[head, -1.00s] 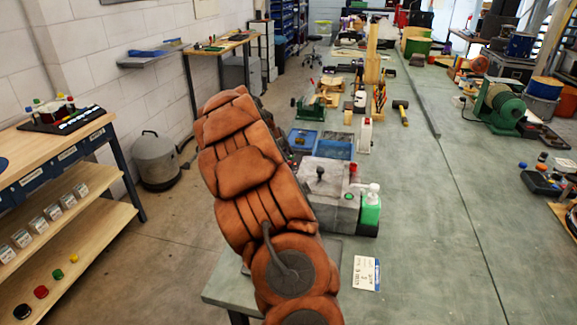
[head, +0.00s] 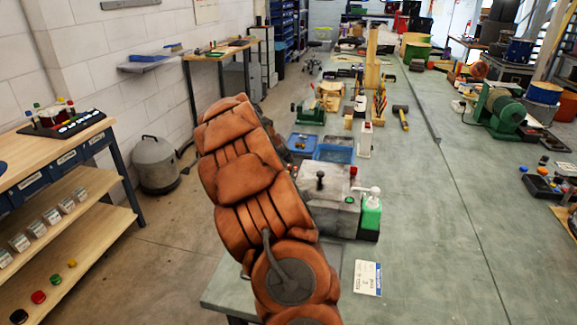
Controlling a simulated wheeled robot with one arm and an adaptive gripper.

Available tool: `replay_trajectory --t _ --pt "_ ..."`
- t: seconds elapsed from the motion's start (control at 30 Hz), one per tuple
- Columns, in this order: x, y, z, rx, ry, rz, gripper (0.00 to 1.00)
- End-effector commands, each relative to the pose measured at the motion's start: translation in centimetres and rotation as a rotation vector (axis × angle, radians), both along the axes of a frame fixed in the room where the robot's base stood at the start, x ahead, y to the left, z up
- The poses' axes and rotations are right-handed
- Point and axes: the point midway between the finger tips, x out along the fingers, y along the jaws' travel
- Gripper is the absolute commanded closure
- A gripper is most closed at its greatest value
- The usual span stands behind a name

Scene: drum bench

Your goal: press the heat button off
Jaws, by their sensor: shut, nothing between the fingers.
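A grey box-shaped machine (head: 334,195) stands on the near part of the green bench. It has a black knobbed lever on top and a small red button (head: 353,171) at its back right corner. I cannot tell whether this red one is the heat button, as no label is readable. My brown padded arm rises through the middle of the head view and covers the left side of the machine. My gripper is hidden behind the arm, so its place relative to any button does not show.
A printed card (head: 367,278) lies in front. Blue trays (head: 334,150) and a white bottle (head: 365,139) are behind. A shelf unit (head: 80,215) stands at the left.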

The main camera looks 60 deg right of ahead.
Motion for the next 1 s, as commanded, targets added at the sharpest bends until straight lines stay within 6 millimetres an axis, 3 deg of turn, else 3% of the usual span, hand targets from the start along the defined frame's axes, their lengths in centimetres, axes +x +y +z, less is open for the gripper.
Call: replay_trajectory --t 1.0 --pt "0.03 0.02 -0.98 -0.001 -0.001 0.001 1.00"
